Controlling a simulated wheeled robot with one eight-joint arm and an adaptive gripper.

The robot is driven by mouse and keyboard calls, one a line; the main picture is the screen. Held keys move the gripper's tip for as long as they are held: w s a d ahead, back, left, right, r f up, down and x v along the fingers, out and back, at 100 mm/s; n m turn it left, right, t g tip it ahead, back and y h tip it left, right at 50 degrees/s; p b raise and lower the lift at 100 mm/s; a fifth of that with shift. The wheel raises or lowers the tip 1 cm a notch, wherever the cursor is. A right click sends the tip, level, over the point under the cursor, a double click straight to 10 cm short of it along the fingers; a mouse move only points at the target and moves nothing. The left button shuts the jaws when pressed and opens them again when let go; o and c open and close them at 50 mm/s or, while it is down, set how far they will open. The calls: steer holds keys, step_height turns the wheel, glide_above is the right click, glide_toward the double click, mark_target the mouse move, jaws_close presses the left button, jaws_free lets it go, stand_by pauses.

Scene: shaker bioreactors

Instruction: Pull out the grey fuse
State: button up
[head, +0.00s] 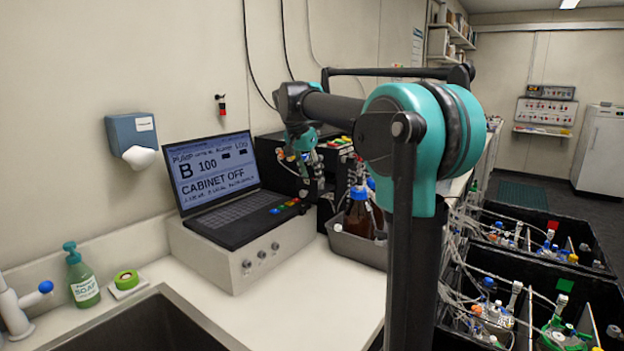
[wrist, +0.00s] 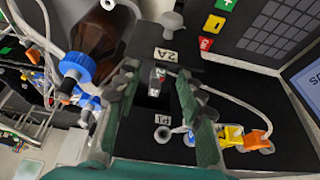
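In the wrist view, a small grey piece with a touch of red (wrist: 158,76), which looks like the fuse, is at the black panel just below a "2A" label (wrist: 165,54). My gripper (wrist: 157,82) is open, with one dark green finger on each side of this piece. I see gaps between it and both fingers; I cannot tell how deep the fingertips reach. In the head view my gripper (head: 318,190) is at the front of the black box (head: 268,150), and the fuse cannot be made out there.
A brown bottle with a blue cap (wrist: 76,66) stands close left of my gripper in the wrist view. Tubes and yellow and orange connectors (wrist: 230,136) are at right. In the head view, a laptop (head: 222,185) is left of the arm, and a grey tray (head: 352,246) holds bottles.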

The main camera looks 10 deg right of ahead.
steer(key=shift+x, duration=1)
jaws_close()
steer(key=shift+r, duration=1.75)
steer(key=shift+r, duration=1.35)
